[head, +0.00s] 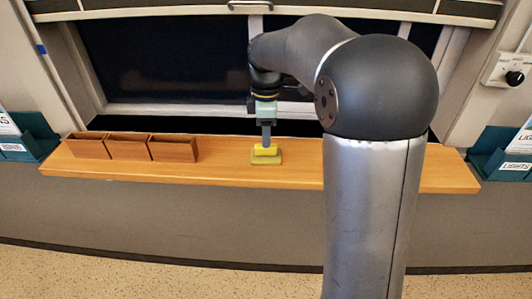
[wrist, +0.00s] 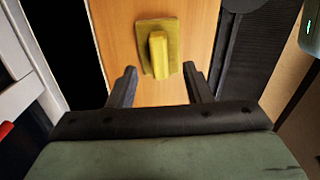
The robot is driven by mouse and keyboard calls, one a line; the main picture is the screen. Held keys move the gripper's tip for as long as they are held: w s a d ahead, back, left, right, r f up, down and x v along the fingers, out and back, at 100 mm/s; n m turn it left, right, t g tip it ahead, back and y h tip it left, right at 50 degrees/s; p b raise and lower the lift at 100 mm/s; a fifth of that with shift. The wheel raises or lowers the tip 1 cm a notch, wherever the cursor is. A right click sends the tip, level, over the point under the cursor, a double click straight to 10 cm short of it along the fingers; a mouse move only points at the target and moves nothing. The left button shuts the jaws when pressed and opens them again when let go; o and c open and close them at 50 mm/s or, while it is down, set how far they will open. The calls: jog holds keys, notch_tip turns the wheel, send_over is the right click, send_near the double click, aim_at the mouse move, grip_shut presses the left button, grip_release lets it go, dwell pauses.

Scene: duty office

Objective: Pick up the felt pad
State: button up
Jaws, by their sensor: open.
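The felt pad (wrist: 144,62) appears to be the flat olive-yellow piece with a raised bright yellow block (wrist: 158,52) on top. It lies on the wooden shelf and also shows in the head view (head: 266,160). My gripper (wrist: 160,82) is open, with its two fingers spread apart. In the wrist view the pad lies just beyond the fingertips, roughly centred between them. In the head view my gripper (head: 266,138) points down right above the block. The gap between fingertips and block is hard to judge there.
The wooden shelf (head: 220,170) is narrow. A brown three-part open box (head: 128,148) stands at its left. Teal holders (head: 30,140) with papers flank both ends. A dark window (head: 165,60) is behind. The shelf is bare between box and pad.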

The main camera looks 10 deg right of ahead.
aim_at(266, 152)
jog(key=shift+f+p, duration=0.6)
jog(key=shift+f, duration=2.05)
grip_shut()
